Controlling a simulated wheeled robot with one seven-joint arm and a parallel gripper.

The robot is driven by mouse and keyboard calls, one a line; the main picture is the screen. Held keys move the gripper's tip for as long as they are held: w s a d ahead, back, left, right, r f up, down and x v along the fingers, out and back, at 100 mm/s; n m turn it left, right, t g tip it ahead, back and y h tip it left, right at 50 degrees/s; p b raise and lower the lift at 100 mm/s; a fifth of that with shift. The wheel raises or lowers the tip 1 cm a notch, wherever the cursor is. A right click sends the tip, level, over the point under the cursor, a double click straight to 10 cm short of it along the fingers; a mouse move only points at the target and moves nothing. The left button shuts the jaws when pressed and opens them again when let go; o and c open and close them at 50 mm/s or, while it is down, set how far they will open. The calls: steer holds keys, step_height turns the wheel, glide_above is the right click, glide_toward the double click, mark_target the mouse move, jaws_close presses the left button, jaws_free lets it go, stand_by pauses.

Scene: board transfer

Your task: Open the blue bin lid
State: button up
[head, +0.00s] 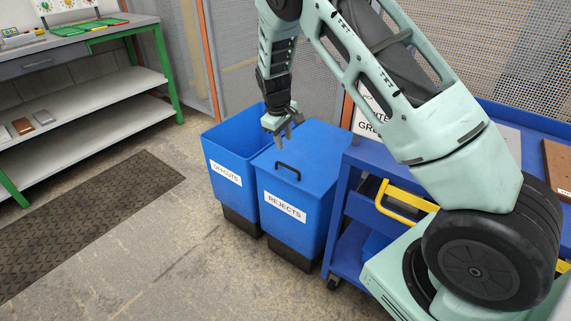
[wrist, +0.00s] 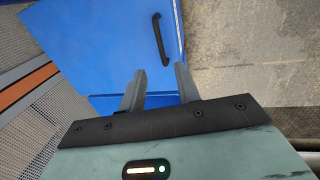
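The blue bin labelled REJECTS (head: 290,215) stands on the floor with its flat blue lid (head: 318,152) shut. A black handle (head: 288,171) sits near the lid's front edge. In the wrist view the lid (wrist: 100,40) fills the upper middle, with the handle (wrist: 160,38) beyond my fingertips, a little right of centre. My gripper (head: 283,140) is above the back left part of the lid, behind the handle and apart from it. In the wrist view its two fingers (wrist: 160,72) are spread with nothing between them.
An open blue bin labelled OFFCUTS (head: 222,155) stands touching or close at the left. A blue cart (head: 350,215) with a yellow handle (head: 400,205) is close on the right. A workbench (head: 85,37) and dark floor mat (head: 90,215) are left. A mesh fence (head: 240,60) stands behind.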

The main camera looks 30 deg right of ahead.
mark_target(289, 167)
steer(key=f, duration=0.4)
steer(key=d+f, duration=0.1)
steer(key=f, duration=0.2)
steer(key=d+f, duration=0.1)
steer(key=f, duration=0.3)
steer(key=shift+w+d+f, duration=0.1)
steer(key=shift+w+f, duration=0.2)
steer(key=shift+w, duration=0.05)
jaws_close()
